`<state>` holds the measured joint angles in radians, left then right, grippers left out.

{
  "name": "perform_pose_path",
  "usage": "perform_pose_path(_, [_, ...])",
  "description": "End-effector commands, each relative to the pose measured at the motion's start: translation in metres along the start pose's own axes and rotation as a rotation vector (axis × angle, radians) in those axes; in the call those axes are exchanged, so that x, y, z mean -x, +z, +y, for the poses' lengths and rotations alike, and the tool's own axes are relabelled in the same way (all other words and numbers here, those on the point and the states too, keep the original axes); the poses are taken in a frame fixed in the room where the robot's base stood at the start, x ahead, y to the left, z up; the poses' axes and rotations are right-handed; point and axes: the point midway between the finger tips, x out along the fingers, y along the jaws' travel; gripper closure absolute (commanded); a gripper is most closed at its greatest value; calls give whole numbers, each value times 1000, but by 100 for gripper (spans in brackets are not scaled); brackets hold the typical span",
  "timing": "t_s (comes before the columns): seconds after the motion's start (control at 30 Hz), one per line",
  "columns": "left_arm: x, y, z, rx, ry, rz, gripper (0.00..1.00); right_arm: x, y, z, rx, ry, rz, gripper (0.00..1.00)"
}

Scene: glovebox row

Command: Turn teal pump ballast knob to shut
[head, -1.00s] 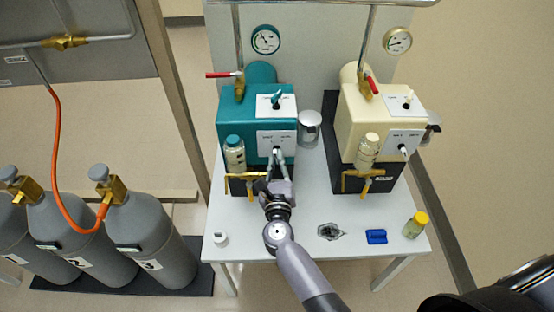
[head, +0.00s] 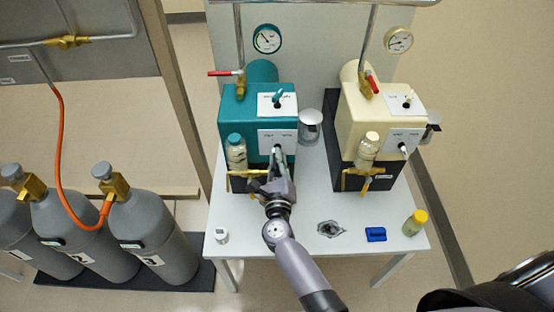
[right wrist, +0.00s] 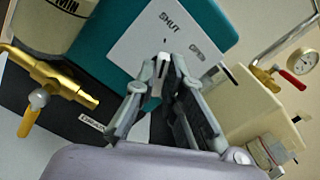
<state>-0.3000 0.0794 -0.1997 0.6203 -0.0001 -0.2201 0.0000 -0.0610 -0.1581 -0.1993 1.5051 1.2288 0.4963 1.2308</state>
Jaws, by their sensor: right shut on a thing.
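The teal pump (head: 232,115) stands at the left of the white table. Its lower white front plate (head: 268,139) carries the ballast knob. In the right wrist view the plate (right wrist: 185,28) reads SHUT on the left and OPEN on the right. The pale knob (right wrist: 161,66) sits between the fingertips, with a dark mark on its tip; which label it points at is unclear. My right gripper (head: 277,158) is shut on this knob, and it also shows in the right wrist view (right wrist: 159,78). My left gripper is not in view.
The cream pump (head: 350,110) stands to the right. A brass valve (head: 246,173) and a bottle (head: 236,155) sit close to the gripper's left. A blue item (head: 376,235) and a yellow-capped jar (head: 415,223) lie near the table's right front. Gas cylinders (head: 140,240) stand at left.

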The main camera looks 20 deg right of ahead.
Motion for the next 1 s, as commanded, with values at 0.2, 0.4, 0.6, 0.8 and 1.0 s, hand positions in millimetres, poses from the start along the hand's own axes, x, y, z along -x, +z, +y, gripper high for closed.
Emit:
perform_pose_path(0.2, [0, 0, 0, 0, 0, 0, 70, 0, 0, 0, 3, 1, 0, 78])
perform_pose_path(0.4, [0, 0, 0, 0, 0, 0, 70, 0, 0, 0, 1, 1, 0, 70])
perform_pose_path(0.6, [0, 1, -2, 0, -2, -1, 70, 1, 0, 0, 1, 1, 0, 70])
perform_pose_path(0.8, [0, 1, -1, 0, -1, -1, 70, 21, -2, 1, 0, 3, 3, 70])
perform_pose_path(1.0, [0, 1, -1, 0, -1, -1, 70, 64, -2, 1, 2, 3, 3, 70])
